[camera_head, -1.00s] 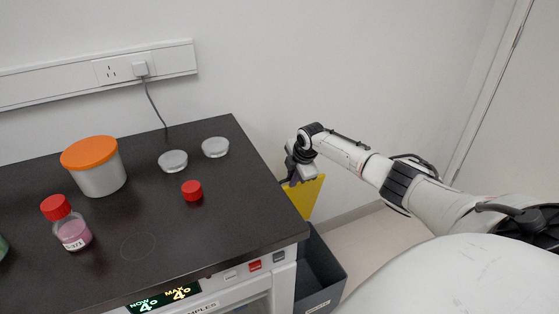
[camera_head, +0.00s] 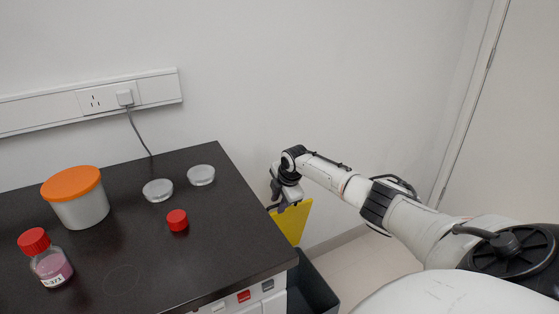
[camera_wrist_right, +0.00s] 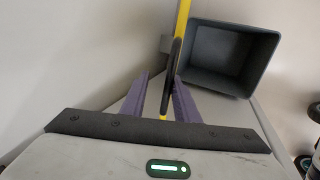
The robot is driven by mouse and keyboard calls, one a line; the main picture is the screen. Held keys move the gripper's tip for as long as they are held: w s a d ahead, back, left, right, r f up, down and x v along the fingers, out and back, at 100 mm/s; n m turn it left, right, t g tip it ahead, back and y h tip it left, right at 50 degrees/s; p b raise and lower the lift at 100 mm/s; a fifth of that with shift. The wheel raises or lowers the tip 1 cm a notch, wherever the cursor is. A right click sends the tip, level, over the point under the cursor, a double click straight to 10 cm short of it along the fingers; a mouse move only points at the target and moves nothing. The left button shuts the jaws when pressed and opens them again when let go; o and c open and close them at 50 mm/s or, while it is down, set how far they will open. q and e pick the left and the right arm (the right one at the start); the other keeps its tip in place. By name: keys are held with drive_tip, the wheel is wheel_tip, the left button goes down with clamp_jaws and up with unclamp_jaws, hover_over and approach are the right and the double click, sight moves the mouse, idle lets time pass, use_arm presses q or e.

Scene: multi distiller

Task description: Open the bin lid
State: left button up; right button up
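The dark grey bin (camera_head: 312,288) stands on the floor beside the bench's right side, partly hidden by it. Its yellow lid (camera_head: 293,222) stands raised, tilted up at the bin's back. In the right wrist view the lid (camera_wrist_right: 183,18) shows edge-on as a narrow yellow strip, with the open bin (camera_wrist_right: 228,55) to its right. A black piece (camera_wrist_right: 172,65) lies along the strip. My right gripper (camera_head: 277,203) is at the lid's upper left. Its purple fingers (camera_wrist_right: 160,90) are apart, with the black piece close to the right finger. My left gripper is out of view.
The black bench (camera_head: 140,235) fills the left side, its edge close to my right gripper. It holds an orange-lidded tub (camera_head: 80,210), a red-capped bottle (camera_head: 50,265), a red cap (camera_head: 177,221) and two clear dishes (camera_head: 158,190). The wall is behind; floor is clear right of the bin.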

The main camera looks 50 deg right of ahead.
use_arm(q)
drive_tip(key=p, duration=0.1)
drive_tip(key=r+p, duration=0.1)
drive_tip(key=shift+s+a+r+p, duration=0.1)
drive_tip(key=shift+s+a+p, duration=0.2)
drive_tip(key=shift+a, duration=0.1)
use_arm(e)
drive_tip(key=v, duration=1)
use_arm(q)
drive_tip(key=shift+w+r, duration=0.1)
use_arm(e)
drive_tip(key=shift+r, duration=0.1)
